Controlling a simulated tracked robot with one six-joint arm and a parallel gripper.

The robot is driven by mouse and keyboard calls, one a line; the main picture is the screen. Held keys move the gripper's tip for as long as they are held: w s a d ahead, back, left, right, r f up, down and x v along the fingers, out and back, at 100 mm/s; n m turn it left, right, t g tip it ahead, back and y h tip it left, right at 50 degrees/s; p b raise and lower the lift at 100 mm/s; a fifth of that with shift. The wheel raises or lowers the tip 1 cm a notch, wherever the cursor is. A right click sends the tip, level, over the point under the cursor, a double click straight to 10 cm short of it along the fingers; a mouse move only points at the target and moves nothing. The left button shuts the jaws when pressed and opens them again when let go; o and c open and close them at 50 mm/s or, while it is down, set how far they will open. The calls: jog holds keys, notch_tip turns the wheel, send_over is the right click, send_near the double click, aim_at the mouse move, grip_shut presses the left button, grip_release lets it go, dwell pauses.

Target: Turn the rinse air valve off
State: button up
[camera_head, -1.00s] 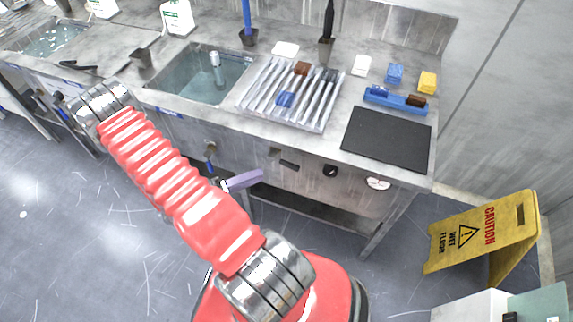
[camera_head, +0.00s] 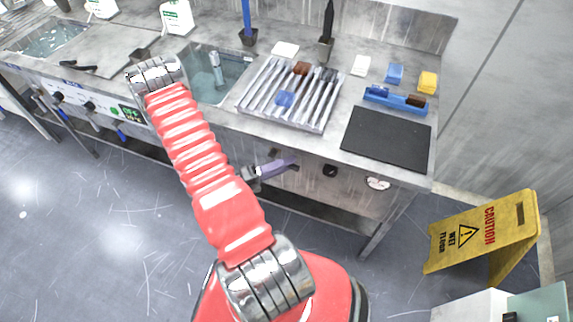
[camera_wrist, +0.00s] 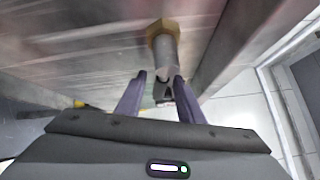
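My gripper (camera_head: 275,167) is at the front panel of the sink counter in the head view, its purple fingers pointing right along the panel. In the wrist view my gripper (camera_wrist: 160,102) is open, with one finger on each side of a valve (camera_wrist: 165,55). The valve has a brass-coloured hex fitting, a grey cylindrical body and a small dark end part between the fingertips. The right finger is very close to it; I cannot tell whether it touches. A narrow gap shows at the left finger. In the head view my gripper hides most of the valve.
A black knob (camera_head: 330,170) and a round gauge (camera_head: 378,183) sit on the panel to the right. A yellow caution sign (camera_head: 485,235) stands at the right.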

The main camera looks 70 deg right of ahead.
jog(key=shift+s+d, duration=0.15)
jog(key=shift+s, duration=0.05)
jog(key=shift+c, duration=0.3)
grip_shut()
dwell(0.5)
